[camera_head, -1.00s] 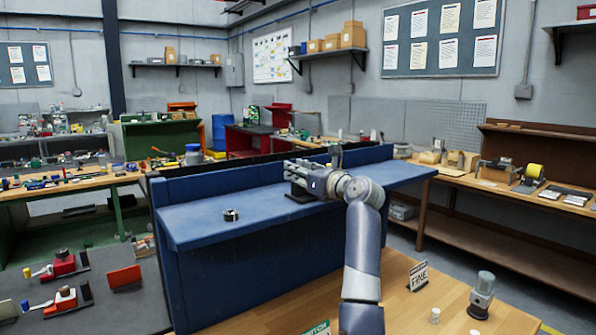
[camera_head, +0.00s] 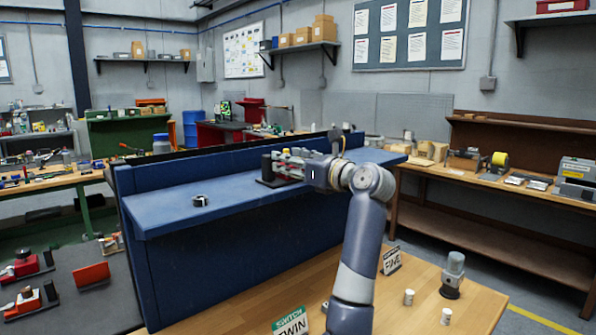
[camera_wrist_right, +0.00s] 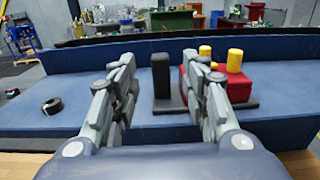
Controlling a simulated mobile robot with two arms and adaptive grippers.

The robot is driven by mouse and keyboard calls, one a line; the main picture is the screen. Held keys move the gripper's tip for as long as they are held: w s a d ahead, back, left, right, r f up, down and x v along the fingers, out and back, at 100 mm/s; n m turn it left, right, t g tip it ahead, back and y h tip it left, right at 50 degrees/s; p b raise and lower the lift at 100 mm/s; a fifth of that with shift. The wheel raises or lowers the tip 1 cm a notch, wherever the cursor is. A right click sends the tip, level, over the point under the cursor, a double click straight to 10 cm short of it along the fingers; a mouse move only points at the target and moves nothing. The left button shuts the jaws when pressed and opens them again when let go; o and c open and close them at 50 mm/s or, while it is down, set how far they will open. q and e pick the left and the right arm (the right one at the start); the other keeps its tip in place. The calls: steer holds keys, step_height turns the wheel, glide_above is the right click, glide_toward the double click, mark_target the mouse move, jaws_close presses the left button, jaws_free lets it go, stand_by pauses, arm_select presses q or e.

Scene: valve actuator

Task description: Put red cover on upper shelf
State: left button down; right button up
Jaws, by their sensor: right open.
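My right gripper (camera_head: 285,165) is over the blue upper shelf (camera_head: 165,208), fingers pointing left. In the right wrist view its two fingers (camera_wrist_right: 158,62) are spread apart. A black upright block (camera_wrist_right: 161,80) shows between them. A red part (camera_wrist_right: 238,88) with yellow cylinders (camera_wrist_right: 234,61) stands on a black base (camera_wrist_right: 243,104) behind the right finger, partly hidden by it. The black base also shows on the shelf in the head view (camera_head: 267,183). A separate upright red plate (camera_head: 92,275) stands on the grey mat at lower left. I cannot tell which red piece is the cover. My left gripper is out of view.
A black ring (camera_head: 200,201) lies on the blue shelf. Red devices (camera_head: 26,265) are on the grey mat. The wooden table (camera_head: 420,310) in front holds signs, small white cylinders and a grey-topped object (camera_head: 453,275). The shelf's left part is mostly clear.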

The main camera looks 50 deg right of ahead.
steer(key=s, duration=0.2)
steer(key=shift+s+a, duration=0.15)
steer(key=shift+s, duration=0.2)
